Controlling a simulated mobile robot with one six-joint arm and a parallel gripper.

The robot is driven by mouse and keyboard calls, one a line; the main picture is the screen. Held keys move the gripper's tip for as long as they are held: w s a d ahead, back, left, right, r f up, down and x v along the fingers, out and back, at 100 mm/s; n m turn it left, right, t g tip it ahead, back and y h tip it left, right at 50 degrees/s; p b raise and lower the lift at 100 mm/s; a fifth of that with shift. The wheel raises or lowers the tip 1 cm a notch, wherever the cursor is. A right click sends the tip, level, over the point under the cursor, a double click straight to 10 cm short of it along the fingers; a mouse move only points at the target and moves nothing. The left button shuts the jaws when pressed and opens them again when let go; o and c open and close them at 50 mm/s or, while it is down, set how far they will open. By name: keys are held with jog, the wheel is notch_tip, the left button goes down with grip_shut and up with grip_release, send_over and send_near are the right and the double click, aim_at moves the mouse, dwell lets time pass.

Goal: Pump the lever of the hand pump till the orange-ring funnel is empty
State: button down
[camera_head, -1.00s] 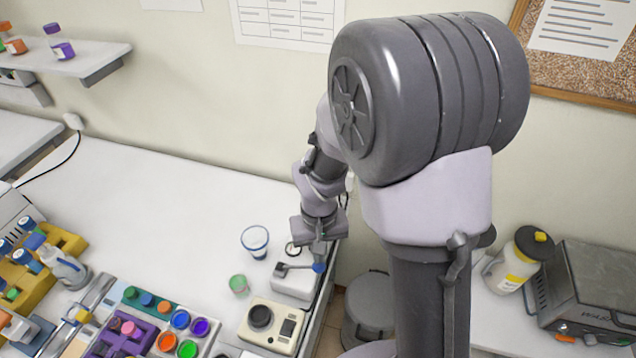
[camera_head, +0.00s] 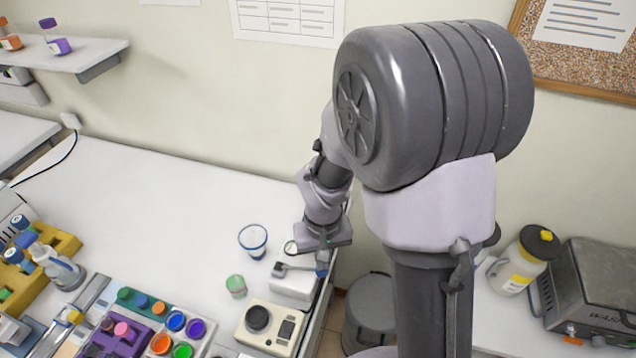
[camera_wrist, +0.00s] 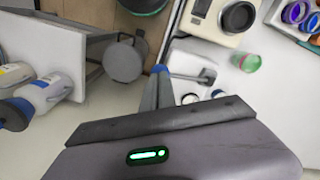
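The lever and pump also show in the wrist view, where the lever (camera_wrist: 195,77) is near the gripper.
A blue-rimmed clear cup (camera_head: 253,241) and a green-topped container (camera_head: 236,286) stand left of the pump. A cream device (camera_head: 268,328) with a round black top is in front. The bench's right edge drops to a grey bin (camera_head: 369,312). The back of the bench is clear.

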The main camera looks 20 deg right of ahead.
jog(key=shift+s+d+f+b, duration=0.2)
jog(key=shift+f+b, duration=0.45)
jog(key=shift+f, duration=0.1)
jog(key=shift+s+d+f+b, duration=0.1)
jog(key=shift+d+f+b, duration=0.1)
jog(key=shift+f+b, duration=0.55)
jog(key=shift+f, duration=0.1)
